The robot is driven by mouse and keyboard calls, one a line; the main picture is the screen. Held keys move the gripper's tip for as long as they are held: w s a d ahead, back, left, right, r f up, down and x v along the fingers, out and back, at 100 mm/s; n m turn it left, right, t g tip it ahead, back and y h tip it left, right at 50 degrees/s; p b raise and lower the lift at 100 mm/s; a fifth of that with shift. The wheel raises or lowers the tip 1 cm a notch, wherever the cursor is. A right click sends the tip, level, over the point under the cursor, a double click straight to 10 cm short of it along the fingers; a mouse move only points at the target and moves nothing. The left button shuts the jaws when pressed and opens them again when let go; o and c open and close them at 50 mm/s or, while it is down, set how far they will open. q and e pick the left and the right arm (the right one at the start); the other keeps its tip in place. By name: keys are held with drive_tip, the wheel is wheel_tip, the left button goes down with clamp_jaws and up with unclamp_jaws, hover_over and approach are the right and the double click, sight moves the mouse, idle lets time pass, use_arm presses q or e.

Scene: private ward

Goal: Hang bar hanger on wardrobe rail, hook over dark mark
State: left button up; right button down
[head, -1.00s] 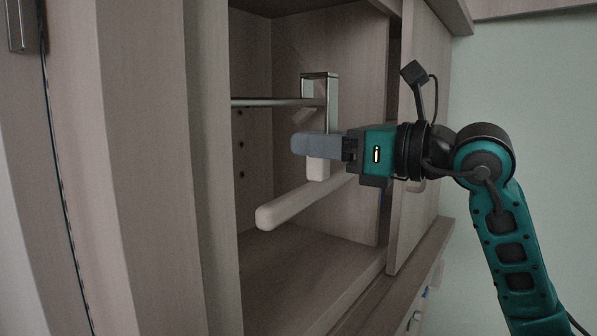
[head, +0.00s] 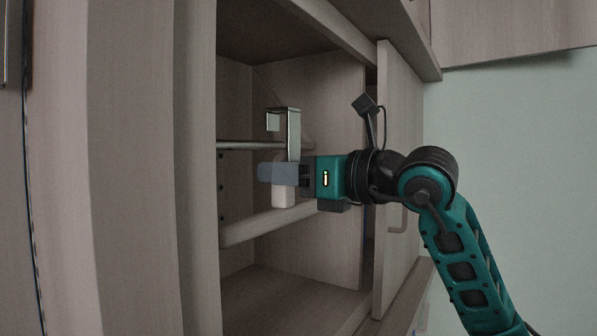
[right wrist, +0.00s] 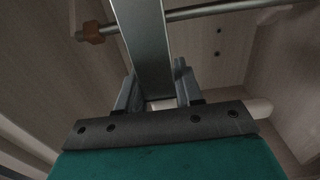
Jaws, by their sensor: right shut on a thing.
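The bar hanger has a flat, square-bent metal hook (head: 293,135), a pale block below it and a long pale bar (head: 265,224). My right gripper (head: 278,173) is shut on the hanger's neck, inside the open wardrobe. The wardrobe rail (head: 238,145) is a thin grey rod; in the head view it runs behind the hook, with the hook's top above it. In the right wrist view the metal strip (right wrist: 147,45) crosses in front of the rail (right wrist: 220,10). I cannot tell whether they touch. I cannot make out the dark mark. My left gripper is not in view.
The wardrobe's side panel (head: 197,200) stands close to the bar's left end. An open door (head: 398,150) with a handle is at the right, beside my arm. The wardrobe floor (head: 290,300) below the bar is clear. A brownish rail fitting (right wrist: 95,32) shows in the right wrist view.

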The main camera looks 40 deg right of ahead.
use_arm(q)
drive_tip(key=p, duration=0.1)
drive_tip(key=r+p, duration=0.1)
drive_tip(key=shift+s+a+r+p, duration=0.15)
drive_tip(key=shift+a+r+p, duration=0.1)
drive_tip(key=shift+p, duration=0.1)
use_arm(e)
drive_tip(key=w+a+f, duration=0.3)
drive_tip(key=w, duration=0.7)
drive_tip(key=shift+a, duration=0.3)
drive_tip(key=shift+w+f, duration=0.1)
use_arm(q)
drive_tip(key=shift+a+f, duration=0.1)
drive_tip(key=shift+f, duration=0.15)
use_arm(e)
drive_tip(key=c, duration=0.7)
unclamp_jaws()
drive_tip(key=shift+o, duration=0.2)
